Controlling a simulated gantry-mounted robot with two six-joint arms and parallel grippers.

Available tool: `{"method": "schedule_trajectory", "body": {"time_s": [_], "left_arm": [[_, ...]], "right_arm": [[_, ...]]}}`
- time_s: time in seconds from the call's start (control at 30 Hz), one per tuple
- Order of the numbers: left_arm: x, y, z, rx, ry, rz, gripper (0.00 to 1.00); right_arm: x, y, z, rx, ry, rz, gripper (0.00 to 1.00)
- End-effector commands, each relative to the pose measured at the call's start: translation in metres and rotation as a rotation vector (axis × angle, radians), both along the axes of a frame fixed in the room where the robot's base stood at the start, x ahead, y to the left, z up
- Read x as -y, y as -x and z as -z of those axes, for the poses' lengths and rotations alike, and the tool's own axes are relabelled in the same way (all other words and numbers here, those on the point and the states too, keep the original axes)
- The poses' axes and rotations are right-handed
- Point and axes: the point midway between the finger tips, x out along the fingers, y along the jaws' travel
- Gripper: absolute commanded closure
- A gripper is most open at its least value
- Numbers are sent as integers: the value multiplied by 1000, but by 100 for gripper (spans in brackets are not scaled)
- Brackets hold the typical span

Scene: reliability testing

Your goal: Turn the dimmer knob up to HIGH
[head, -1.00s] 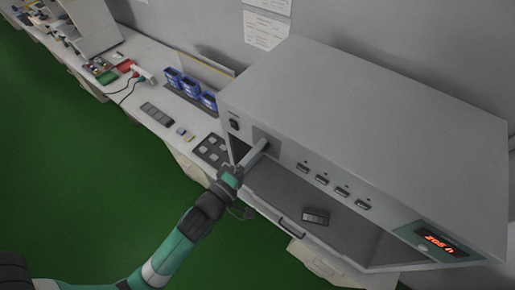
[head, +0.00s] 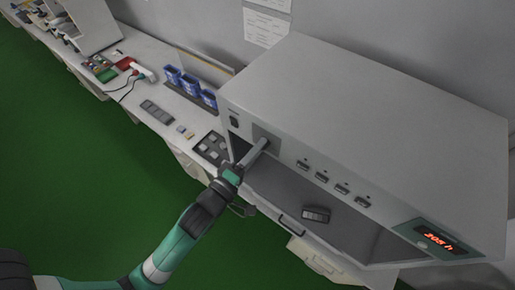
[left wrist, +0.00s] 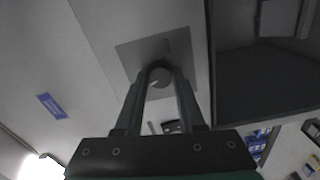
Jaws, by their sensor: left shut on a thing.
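The dimmer knob (left wrist: 160,76) is a round grey knob on a darker square plate (left wrist: 128,52) on the front of the grey test cabinet (head: 370,120). In the left wrist view my left gripper (left wrist: 160,72) has its two fingers on either side of the knob and is shut on it. In the head view my left gripper (head: 258,149) reaches the upper left of the cabinet front and hides the knob. No HIGH mark can be read. My right gripper is not in view.
The cabinet has a red lit display (head: 439,242), several small front sockets and an open bay with a dark block (head: 316,214) inside. A black switch (head: 234,122) sits left of the knob. Blue bins (head: 190,85) and a dark tray (head: 212,148) stand on the bench.

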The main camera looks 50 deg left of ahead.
Motion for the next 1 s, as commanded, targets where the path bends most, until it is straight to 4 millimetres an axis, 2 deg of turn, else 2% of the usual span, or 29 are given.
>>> {"method": "schedule_trajectory", "body": {"time_s": [0.37,1.0], "left_arm": [[0,0,0,-40,-189,0,100],[0,0,-2,-165,-775,-1,100]], "right_arm": [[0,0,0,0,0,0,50],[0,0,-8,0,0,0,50]]}}
